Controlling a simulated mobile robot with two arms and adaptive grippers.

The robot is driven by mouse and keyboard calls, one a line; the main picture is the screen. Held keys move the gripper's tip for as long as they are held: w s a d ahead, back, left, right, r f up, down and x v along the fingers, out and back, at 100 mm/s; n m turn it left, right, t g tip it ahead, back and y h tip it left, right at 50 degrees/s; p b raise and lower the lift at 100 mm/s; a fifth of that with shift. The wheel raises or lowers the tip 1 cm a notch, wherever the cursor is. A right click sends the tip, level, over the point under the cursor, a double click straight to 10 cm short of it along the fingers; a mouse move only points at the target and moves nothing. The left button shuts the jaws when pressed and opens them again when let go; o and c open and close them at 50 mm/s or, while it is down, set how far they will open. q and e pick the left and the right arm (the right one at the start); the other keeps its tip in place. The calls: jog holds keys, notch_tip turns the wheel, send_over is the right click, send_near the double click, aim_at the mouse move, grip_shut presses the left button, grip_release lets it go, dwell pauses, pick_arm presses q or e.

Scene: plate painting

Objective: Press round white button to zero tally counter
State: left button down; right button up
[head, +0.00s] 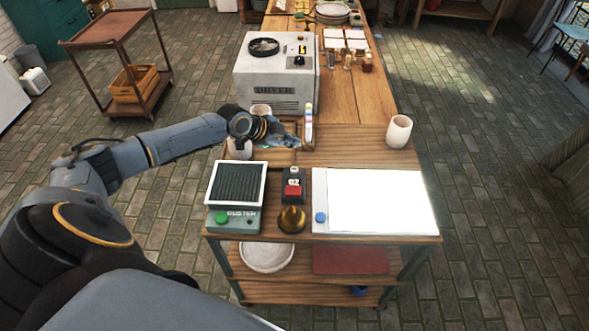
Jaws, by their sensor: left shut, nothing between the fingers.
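The tally counter (302,190) is a small dark box on the table, with a display that seems to read 02. A red button (292,190) is on its front part, and a small round white button (294,171) is near its far end. My left gripper (296,142) reaches in from the left over the table, beyond the counter and apart from it. It is shut and empty, beside an upright marker-like stick. My right gripper is not in view.
A device labelled DUSTER (238,217) with a dark grille stands left of the counter. A white panel (380,200) lies to the right. A white cup (399,131) and a DRYER box (275,75) stand farther back.

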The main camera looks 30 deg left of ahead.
pick_arm(q)
jog(key=b, duration=0.5)
send_over(292, 171)
notch_tip(292, 171, down, 8)
jog(key=shift+w+r, duration=0.15)
jog(key=shift+r, duration=0.05)
jog(key=shift+f+b, duration=0.6)
jog(key=shift+b, duration=0.05)
jog(key=shift+r, duration=0.1)
jog(key=shift+f+b, duration=0.45)
jog(key=shift+f+b, duration=0.45)
jog(key=shift+b, duration=0.05)
dwell(0.8)
jog(key=shift+r, duration=0.15)
dwell(0.3)
jog(key=shift+r+p, duration=0.55)
jog(key=shift+r, duration=0.2)
